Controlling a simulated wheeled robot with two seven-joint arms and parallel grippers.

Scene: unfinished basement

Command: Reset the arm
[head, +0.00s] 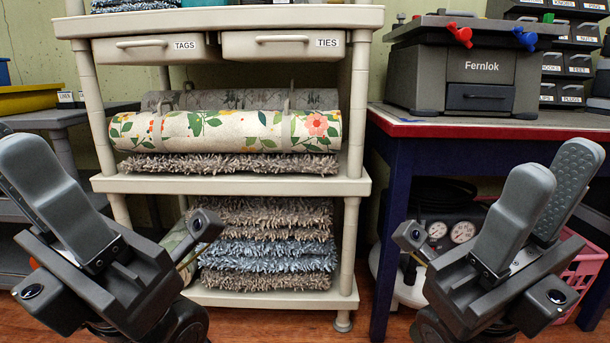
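My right gripper (554,166) is raised at the lower right, in front of the dark blue table. Its two grey fingers point up and stand apart, and the ridged inner pad of the far finger shows. Nothing is between them. My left gripper (14,148) is raised at the lower left, in front of the shelf's left side. One grey finger shows in full; the other is mostly cut off by the picture edge or hidden, so its opening is unclear. I see no object held in it.
A beige shelf (230,184) with rolled floral fabric (225,131) and stacked shaggy mats (265,250) stands ahead. A red-topped table (480,128) on the right bears a grey Fernlok machine (470,75). A pink basket (583,275) sits behind my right gripper. A grey table (60,117) stands left.

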